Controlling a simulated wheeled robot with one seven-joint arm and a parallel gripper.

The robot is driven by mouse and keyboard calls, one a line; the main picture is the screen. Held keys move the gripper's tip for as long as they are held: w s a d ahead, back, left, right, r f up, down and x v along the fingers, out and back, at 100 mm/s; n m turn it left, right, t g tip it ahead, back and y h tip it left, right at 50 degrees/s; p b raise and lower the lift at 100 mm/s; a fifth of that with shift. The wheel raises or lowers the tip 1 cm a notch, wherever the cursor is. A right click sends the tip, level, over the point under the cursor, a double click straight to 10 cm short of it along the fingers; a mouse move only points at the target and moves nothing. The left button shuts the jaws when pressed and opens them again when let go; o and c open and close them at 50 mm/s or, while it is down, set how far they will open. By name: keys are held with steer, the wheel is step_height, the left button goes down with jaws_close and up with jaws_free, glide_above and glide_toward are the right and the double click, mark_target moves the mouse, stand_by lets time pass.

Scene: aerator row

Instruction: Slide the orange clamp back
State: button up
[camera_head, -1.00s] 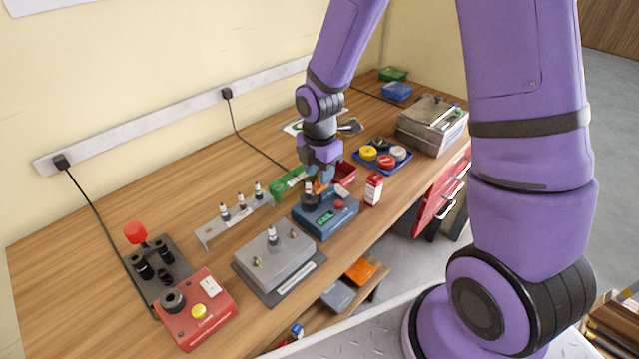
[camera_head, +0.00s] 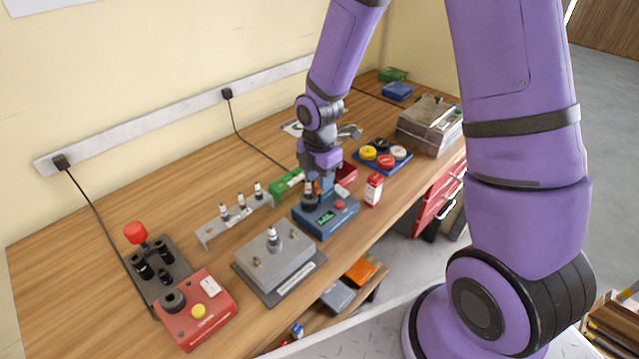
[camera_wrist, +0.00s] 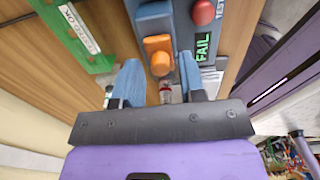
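The orange clamp (camera_wrist: 158,54) sits on the blue test device (camera_wrist: 152,18), which also shows in the head view (camera_head: 338,222). My gripper (camera_wrist: 160,64) is open, with its blue fingertips on either side of the clamp; a gap shows beside each finger, and contact cannot be told. A small clear and red part (camera_wrist: 165,92) shows between the fingers, below the clamp. The device's display (camera_wrist: 204,46) reads FAIL in green, beside a red button (camera_wrist: 203,12). In the head view my gripper (camera_head: 318,188) is over the device and hides the clamp.
A green tray (camera_wrist: 88,40) lies close beside the device. A red and white bottle (camera_head: 373,190) and a red bin (camera_head: 347,174) stand near it. A metal rack (camera_head: 236,217) and a grey fixture (camera_head: 273,258) are to the left. Bare bench lies at far left.

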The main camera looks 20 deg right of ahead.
steer(key=shift+f, duration=0.6)
steer(key=shift+r, duration=0.1)
stand_by(0.4)
steer(key=c, duration=0.5)
